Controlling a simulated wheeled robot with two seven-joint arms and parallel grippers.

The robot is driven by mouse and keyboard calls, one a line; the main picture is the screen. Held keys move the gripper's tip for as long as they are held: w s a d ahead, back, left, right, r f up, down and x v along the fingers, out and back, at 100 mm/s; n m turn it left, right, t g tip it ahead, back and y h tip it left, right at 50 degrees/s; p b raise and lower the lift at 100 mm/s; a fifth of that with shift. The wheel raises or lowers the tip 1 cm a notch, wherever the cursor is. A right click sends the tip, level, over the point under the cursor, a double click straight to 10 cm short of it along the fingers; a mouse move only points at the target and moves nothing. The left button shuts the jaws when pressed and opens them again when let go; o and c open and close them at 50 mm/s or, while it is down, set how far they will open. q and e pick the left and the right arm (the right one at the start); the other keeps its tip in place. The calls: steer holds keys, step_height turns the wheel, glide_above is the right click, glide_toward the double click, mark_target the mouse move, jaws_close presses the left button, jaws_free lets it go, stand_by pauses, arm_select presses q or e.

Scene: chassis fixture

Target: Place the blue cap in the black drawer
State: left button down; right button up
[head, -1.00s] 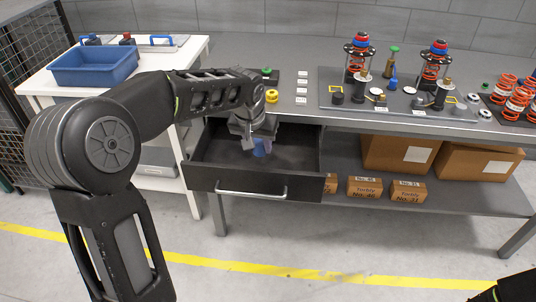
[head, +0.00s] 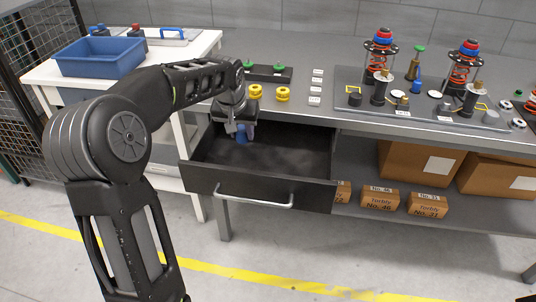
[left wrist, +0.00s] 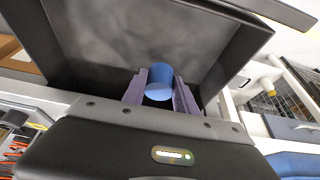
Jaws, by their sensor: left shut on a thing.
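The black drawer (head: 258,195) is pulled open under the workbench and its inside is otherwise bare. My left gripper (head: 241,134) reaches down at the drawer's back left part. It is shut on the blue cap (head: 241,138), which is small and round. In the left wrist view, the blue cap (left wrist: 159,82) sits between the two fingers of my left gripper (left wrist: 159,90), with the drawer's dark floor (left wrist: 125,45) behind it. I cannot tell whether the cap touches the drawer floor. My right gripper is not in view.
The workbench top (head: 300,60) lies above and behind the drawer. Yellow knobs (head: 283,94) stand near its edge, with green-topped parts behind. A blue bin (head: 100,56) is on the white table at left. Cardboard boxes (head: 407,160) fill the shelf at right.

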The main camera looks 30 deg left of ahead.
mark_target(241, 141)
arm_select(q)
steer(key=shift+f, duration=2.55)
steer(key=shift+f, duration=0.1)
steer(key=shift+f+b, duration=0.3)
steer(key=shift+f, duration=2.1)
steer(key=shift+f, duration=0.2)
steer(key=c, duration=1)
jaws_free()
steer(key=shift+o, duration=0.2)
steer(key=shift+r, duration=0.1)
